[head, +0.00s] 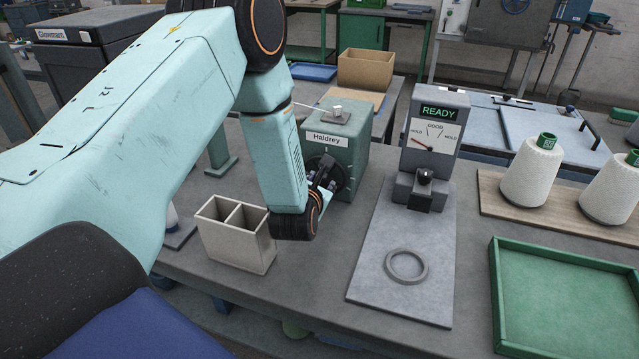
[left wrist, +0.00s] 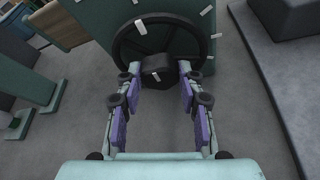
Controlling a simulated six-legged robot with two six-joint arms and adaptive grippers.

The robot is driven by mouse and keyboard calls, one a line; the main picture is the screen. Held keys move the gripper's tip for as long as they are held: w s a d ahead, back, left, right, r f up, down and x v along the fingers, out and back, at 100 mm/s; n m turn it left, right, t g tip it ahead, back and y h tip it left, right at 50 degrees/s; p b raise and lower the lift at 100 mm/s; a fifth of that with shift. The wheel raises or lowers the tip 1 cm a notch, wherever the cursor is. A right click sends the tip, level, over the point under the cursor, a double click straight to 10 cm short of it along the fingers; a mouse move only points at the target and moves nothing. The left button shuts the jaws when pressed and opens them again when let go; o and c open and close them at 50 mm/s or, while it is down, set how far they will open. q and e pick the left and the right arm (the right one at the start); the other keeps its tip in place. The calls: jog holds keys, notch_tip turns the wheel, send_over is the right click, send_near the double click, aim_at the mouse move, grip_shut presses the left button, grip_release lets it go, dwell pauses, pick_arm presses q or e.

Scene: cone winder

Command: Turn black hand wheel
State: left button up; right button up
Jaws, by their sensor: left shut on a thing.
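The black hand wheel (head: 341,178) sits on the front face of the green Haldrey box (head: 345,147), partly hidden behind my left gripper (head: 323,180) in the head view. In the left wrist view the wheel (left wrist: 122,45) shows as a dark ring with a round black hub (left wrist: 158,68) at its middle. My left gripper (left wrist: 160,80) has its purple-padded fingers on either side of this hub and is shut on it. White marks stand around the wheel on the green face. My right gripper is not in view.
A beige two-compartment bin (head: 238,240) stands left of my left wrist. A grey gauge reading READY (head: 436,125) stands right of the green box, with a grey ring (head: 406,266) on its plate. White yarn cones (head: 530,175) and a green tray (head: 565,295) are at right.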

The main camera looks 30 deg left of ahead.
pick_arm(q)
jog(key=m+y+b, duration=0.2)
jog(key=m+b, duration=0.1)
jog(key=shift+w+d+f, duration=0.15)
jog(key=shift+d, duration=0.05)
jog(key=m+y+b, duration=0.2)
jog(key=m, duration=0.1)
jog(key=shift+d+f+m+t, duration=0.1)
jog(key=shift+m+t, duration=0.2)
jog(key=m+t+y+b, duration=0.1)
jog(key=m+b, duration=0.1)
jog(key=m, duration=0.1)
jog(key=shift+f+m+b, duration=0.15)
jog(key=shift+m+b, duration=0.2)
jog(key=shift+m, duration=0.05)
jog(key=shift+m+t+y+b, duration=0.5)
jog(key=shift+m+t+b, duration=0.25)
jog(key=shift+m, duration=1.15)
jog(key=o, duration=1.2)
jog(key=shift+f, duration=0.1)
jog(key=shift+c, duration=0.2)
